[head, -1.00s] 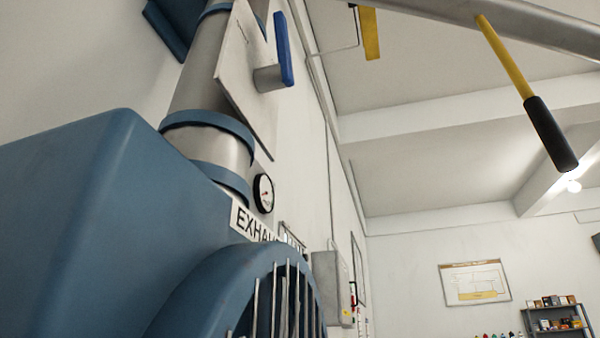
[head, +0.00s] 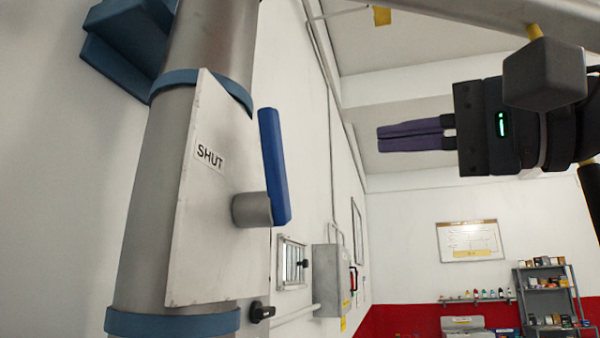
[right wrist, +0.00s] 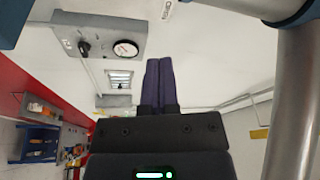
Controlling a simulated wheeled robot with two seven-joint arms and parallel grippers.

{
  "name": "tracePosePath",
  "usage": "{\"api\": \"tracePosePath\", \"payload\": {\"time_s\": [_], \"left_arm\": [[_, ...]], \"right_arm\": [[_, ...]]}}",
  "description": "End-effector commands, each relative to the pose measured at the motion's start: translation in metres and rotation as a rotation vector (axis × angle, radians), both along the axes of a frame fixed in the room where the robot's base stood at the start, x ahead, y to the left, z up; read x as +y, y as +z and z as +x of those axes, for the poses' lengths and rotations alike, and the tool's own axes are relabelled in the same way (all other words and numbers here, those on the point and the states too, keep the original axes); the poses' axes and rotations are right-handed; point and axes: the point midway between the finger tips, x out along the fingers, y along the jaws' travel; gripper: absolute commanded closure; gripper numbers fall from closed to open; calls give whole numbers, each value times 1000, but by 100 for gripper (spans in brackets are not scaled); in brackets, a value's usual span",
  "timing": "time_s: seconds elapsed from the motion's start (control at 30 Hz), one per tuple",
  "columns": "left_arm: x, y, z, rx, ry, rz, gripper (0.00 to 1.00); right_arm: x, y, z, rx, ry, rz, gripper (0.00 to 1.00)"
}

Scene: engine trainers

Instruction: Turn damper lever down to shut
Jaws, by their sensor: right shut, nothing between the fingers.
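The damper lever (head: 273,166) is a blue bar on a grey round hub (head: 252,210). It stands nearly upright, tilted slightly, with its long end up. The hub sticks out from a white plate (head: 185,240) on the grey exhaust pipe (head: 150,215). A label reading SHUT (head: 209,156) is on the plate, left of the lever. My right gripper (head: 382,138) is shut and empty, pointing left, well apart from the lever to its right. In the right wrist view its dark purple fingers (right wrist: 159,82) lie together. The lever does not show clearly there. My left gripper is not in view.
A grey overhead bar (head: 440,15) crosses the top right. Beyond are a grey wall box (head: 328,280), a framed chart (head: 469,240) and a shelf rack (head: 548,300). A gauge panel (right wrist: 100,38) shows in the right wrist view. Open air lies between gripper and lever.

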Motion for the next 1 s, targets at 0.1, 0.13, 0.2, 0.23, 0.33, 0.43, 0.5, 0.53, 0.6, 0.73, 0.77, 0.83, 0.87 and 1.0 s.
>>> {"api": "tracePosePath", "payload": {"time_s": [0.1,0.13,0.2,0.23,0.33,0.43,0.5,0.53,0.6,0.73,0.77,0.83,0.87,1.0], "left_arm": [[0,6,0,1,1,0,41],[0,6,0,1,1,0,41],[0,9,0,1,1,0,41],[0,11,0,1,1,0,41],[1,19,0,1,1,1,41],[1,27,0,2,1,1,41],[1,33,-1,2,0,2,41],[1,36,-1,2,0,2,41],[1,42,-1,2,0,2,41],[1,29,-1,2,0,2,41],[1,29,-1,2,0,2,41],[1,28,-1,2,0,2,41],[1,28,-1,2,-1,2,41],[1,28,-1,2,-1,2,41]], "right_arm": [[0,12,-10,-70,-45,-48,100],[3,12,-8,-72,-46,-50,100],[11,13,-2,-69,-44,-49,100],[16,14,1,-68,-42,-49,100],[34,18,14,-67,-41,-47,100],[52,22,27,-65,-39,-46,100],[65,25,36,-65,-38,-45,100],[70,26,40,-65,-39,-44,100],[81,27,48,-65,-39,-44,100],[85,11,26,-71,-40,-44,100],[86,10,22,-70,-40,-44,100],[88,8,17,-68,-39,-43,100],[88,7,15,-68,-39,-43,100],[89,5,12,-66,-39,-42,100]]}}
